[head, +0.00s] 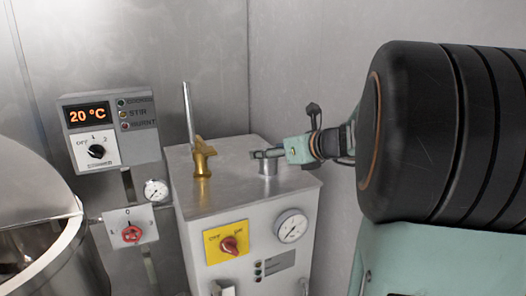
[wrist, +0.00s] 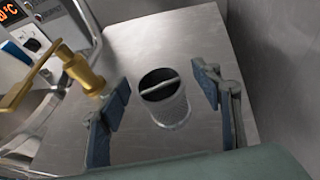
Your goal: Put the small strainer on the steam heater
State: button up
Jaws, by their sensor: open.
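The small strainer (wrist: 168,100) is a grey perforated metal cup with a bar across its open top. It stands upright on the flat metal top of the steam heater (wrist: 140,30). In the head view, the strainer (head: 268,166) is partly hidden by my gripper (head: 262,153), near the right side of the steam heater's (head: 230,190) top. In the wrist view, my gripper (wrist: 165,96) is open, with one finger to each side of the strainer. Gaps show between the fingers and the strainer.
A brass valve (head: 202,157) with an upright metal pipe stands on the heater top, left of the strainer. A control box (head: 110,130) reading 20 °C and a large metal vessel (head: 40,245) are farther left. Metal walls stand close behind and to the right.

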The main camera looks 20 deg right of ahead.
jog(key=p+v, duration=0.3)
jog(key=v, duration=0.8)
jog(key=shift+p, duration=0.3)
jog(key=shift+s+d+r, duration=0.1)
